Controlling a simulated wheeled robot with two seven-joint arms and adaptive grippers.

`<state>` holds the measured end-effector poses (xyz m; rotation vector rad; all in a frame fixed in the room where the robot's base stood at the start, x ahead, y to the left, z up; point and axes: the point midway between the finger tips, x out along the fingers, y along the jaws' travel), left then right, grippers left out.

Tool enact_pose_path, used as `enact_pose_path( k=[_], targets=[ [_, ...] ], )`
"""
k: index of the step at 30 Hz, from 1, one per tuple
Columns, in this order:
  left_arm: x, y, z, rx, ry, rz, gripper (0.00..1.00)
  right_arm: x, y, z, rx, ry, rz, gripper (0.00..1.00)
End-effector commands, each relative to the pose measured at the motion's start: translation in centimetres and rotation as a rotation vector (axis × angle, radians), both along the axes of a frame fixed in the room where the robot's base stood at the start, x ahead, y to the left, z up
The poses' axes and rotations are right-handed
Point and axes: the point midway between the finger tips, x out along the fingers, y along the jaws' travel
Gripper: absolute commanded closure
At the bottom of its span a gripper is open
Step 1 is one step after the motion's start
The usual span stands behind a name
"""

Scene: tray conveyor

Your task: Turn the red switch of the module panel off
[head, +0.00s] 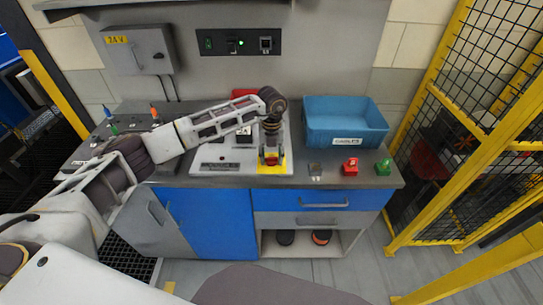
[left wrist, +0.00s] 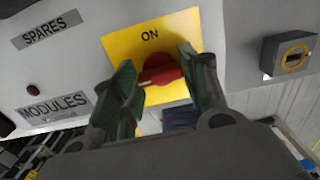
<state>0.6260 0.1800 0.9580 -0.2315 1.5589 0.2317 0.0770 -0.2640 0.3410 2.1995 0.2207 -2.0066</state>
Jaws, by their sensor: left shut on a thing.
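The module panel (head: 213,158) is a pale grey panel on the dark worktop. Its red switch (left wrist: 160,72) sits on a yellow plate (left wrist: 118,46) marked ON in the left wrist view. My left gripper (left wrist: 165,80) is shut on the red switch, with one green-padded finger on each side of the knob. In the head view the left gripper (head: 271,151) points down over the yellow plate (head: 271,169) and hides most of the switch. Labels reading SPARES and MODULES show on the panel in the left wrist view. My right gripper is not in view.
A blue bin (head: 345,130) stands right of the panel. A grey 24 V box (head: 139,50) hangs on the wall. Yellow fencing (head: 421,150) bounds the right side.

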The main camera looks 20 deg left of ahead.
Motion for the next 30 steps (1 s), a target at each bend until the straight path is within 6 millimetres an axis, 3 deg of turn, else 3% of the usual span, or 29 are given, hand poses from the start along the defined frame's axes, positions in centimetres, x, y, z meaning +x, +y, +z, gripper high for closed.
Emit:
enact_pose_path(
  k=[2,3,8,20,30],
  targets=[
    [0.1,0.0,0.2,-0.001,-0.003,0.003,0.79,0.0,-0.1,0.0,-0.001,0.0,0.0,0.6],
    [0.1,0.0,0.2,-0.001,-0.003,0.003,0.53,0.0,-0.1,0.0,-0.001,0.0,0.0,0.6],
    [0.1,0.0,0.1,0.0,-0.002,0.002,0.34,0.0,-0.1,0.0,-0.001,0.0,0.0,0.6],
    [0.0,0.0,0.2,-0.001,-0.001,0.0,0.34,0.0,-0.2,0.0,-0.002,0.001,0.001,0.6],
    [0.1,0.0,2.9,0.0,-0.003,0.001,0.34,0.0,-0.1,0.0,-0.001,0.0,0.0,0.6]
  ],
)
